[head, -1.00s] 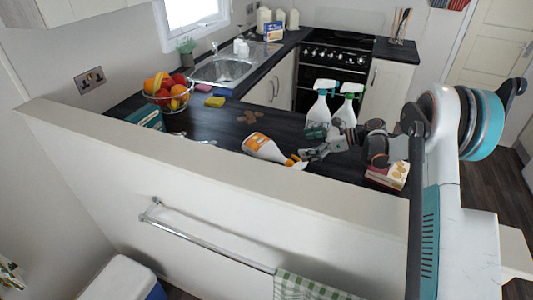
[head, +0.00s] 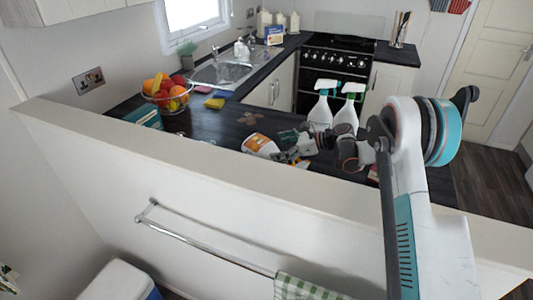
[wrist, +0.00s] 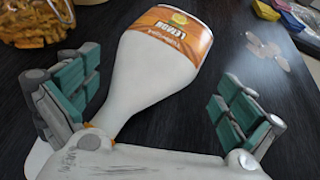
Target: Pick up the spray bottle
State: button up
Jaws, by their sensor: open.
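A white spray bottle with an orange label (head: 260,144) lies on its side on the dark worktop, behind the low partition wall. In the wrist view the bottle (wrist: 160,55) has its base pointing away and its neck toward my palm. My gripper (wrist: 158,102) is open, with one teal-padded finger on each side of the bottle's narrowing neck. Gaps show between the pads and the bottle. In the head view my gripper (head: 290,146) is at the bottle's right end. The spray head is mostly hidden by my gripper.
A fruit bowl (head: 168,102), sponges (head: 214,103) and a brown flat piece (head: 250,118) are left. The partition wall (head: 230,163) stands in front.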

aim_at(276, 147)
jog(key=x, duration=0.3)
jog(key=shift+b, duration=0.3)
jog(key=shift+r, duration=0.15)
jog(key=c, duration=1.8)
